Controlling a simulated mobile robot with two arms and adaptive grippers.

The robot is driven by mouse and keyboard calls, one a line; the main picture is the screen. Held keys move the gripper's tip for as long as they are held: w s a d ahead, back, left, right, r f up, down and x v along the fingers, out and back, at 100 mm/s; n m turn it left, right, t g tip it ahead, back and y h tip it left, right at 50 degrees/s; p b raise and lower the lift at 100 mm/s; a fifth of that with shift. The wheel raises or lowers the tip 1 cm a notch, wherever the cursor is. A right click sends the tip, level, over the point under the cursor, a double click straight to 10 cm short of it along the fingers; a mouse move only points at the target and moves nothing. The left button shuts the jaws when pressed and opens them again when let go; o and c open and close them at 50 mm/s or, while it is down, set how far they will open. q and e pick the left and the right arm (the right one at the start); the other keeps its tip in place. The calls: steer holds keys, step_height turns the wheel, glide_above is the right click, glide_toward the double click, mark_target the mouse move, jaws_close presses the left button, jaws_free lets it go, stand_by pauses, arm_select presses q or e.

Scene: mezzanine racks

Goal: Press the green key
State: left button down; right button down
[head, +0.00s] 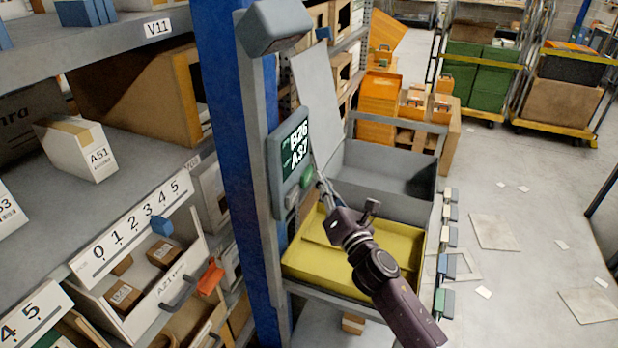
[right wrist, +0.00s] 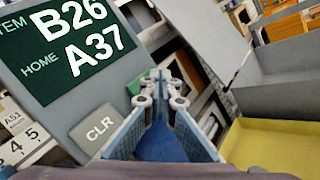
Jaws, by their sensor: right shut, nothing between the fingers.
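The terminal (head: 276,178) is a grey panel on a blue rack post, and its dark green screen (head: 294,148) reads B26 and A37. The green key (head: 307,178) is on the panel below the screen, near its right edge. In the right wrist view, the green key (right wrist: 136,84) shows only partly, behind the fingertips. My right gripper (head: 320,181) is shut and empty, its tips close to the green key; I cannot tell whether they touch it. It fills the lower middle of the right wrist view (right wrist: 160,80). My left gripper is not in view.
A grey CLR key (right wrist: 100,128) lies left of the fingers in the right wrist view. A yellow tray (head: 330,265) and a grey bin (head: 385,170) stand right of the post. A shelf bin labelled A21 (head: 170,285) is at left.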

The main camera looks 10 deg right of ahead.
steer(key=shift+w+a, duration=0.35)
steer(key=shift+a, duration=0.25)
stand_by(0.7)
stand_by(0.4)
steer(key=shift+s+d, duration=0.55)
steer(key=shift+d, duration=0.25)
steer(key=shift+d, duration=0.1)
steer(key=shift+s+d+p, duration=0.15)
steer(key=shift+s+d, duration=0.55)
steer(key=shift+d, duration=0.3)
steer(key=shift+s+d+p, duration=0.15)
steer(key=shift+s+d, duration=0.55)
steer(key=shift+d, duration=0.25)
